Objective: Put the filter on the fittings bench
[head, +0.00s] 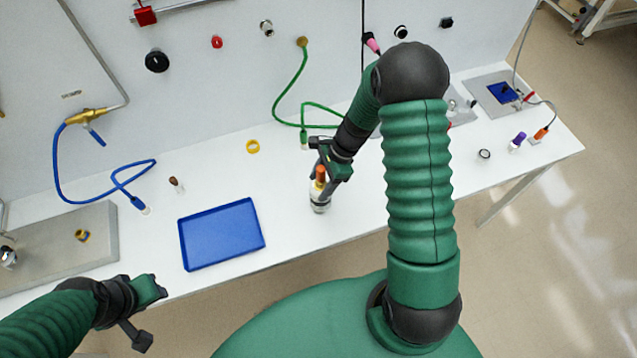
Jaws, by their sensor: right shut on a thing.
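My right gripper (327,162) is shut on a small upright part with an orange upper section and a silver lower body (320,204), which looks like the filter. The part is over or on the white bench (330,240), right of the blue tray; I cannot tell whether its base touches the surface. The gripper and wrist hide some of its upper part. My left gripper (146,313) is open and empty, in front of the bench's near edge at lower left.
A blue tray (222,234) lies empty on the bench. A blue hose (72,195), a green hose (277,110), a yellow ring (253,146) and a small brown-tipped part (175,184) are nearby. A grey plate (65,250) lies left; small parts and another grey plate (480,88) lie right.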

